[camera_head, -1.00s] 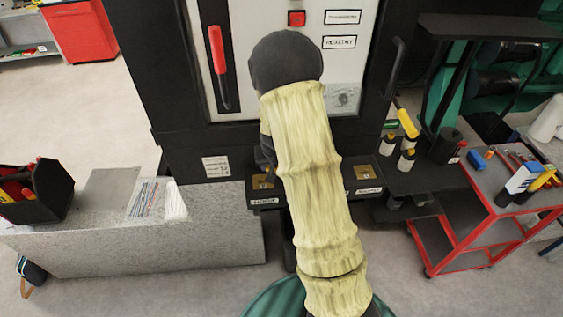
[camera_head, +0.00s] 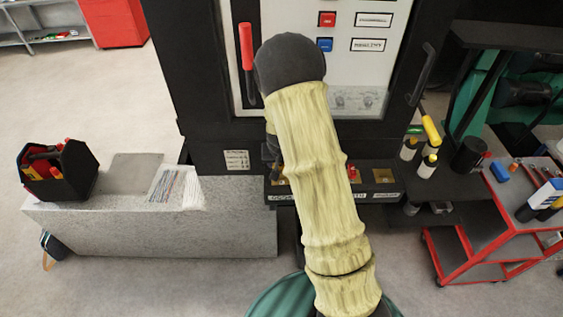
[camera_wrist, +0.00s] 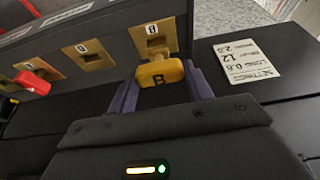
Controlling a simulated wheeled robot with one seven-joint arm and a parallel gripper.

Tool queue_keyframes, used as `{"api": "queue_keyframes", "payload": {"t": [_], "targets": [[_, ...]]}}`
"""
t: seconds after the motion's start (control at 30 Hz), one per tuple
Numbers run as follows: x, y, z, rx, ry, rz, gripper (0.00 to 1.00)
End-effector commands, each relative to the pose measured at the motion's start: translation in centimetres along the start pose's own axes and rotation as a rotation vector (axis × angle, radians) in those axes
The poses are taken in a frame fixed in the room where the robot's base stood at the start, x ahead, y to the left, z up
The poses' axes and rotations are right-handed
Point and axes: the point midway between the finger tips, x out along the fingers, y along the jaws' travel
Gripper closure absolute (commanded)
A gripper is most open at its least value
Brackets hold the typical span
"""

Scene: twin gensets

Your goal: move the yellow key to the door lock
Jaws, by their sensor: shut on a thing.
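The yellow key (camera_wrist: 160,74), marked with a B, is between the two purple fingers of my gripper (camera_wrist: 161,86) in the wrist view. The gripper is shut on it. The key's far end meets or stands just in front of a brass keyhole plate (camera_wrist: 153,34); I cannot tell how deep it sits. More brass plates run along the same dark ledge to the left, and I cannot tell which is the door lock. In the head view my arm hides the key and most of the gripper; a brass plate (camera_head: 383,175) shows right of the arm.
A red key (camera_wrist: 32,82) stands at another plate in the wrist view. The cabinet has a red handle (camera_head: 246,62) and a blue button (camera_head: 325,44). A grey bench (camera_head: 150,225) stands left, a red cart (camera_head: 490,215) right.

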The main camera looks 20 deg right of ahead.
Motion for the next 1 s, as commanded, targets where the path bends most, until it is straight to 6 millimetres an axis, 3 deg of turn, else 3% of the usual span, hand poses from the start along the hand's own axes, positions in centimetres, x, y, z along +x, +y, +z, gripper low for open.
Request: {"api": "queue_keyframes", "payload": {"t": [1.0], "targets": [[2.0,0.0,-0.8,-0.003,-0.234,0.002,0.8]]}}
